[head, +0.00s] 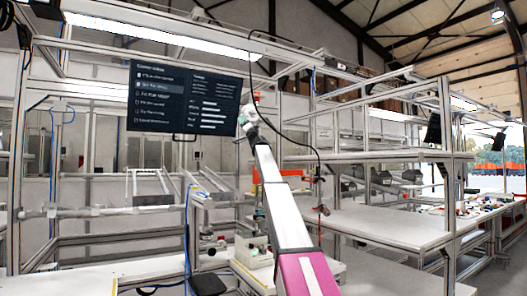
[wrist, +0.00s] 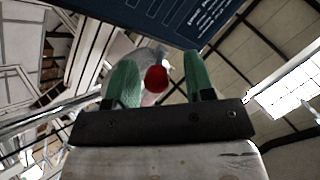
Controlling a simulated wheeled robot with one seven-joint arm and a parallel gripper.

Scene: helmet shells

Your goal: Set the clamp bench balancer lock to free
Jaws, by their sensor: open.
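In the wrist view, my gripper (wrist: 160,62) has its two green fingers spread apart, with nothing held between them. A red ball-shaped knob (wrist: 156,78) shows in the gap between the fingers. A pale grey rounded body (wrist: 150,57) is behind the knob and is partly hidden by the fingers; it may be the balancer, with the knob as its lock. I cannot tell whether a finger touches the knob. In the head view, my gripper (head: 249,112) is raised beside the right edge of the screen. The lock's setting cannot be read.
A dark screen with lists (head: 185,100) hangs just left of my gripper; its edge also shows in the wrist view (wrist: 190,20). A black cable loops from the overhead frame near my arm. Benches (head: 380,228) and aluminium posts stand below and to the right.

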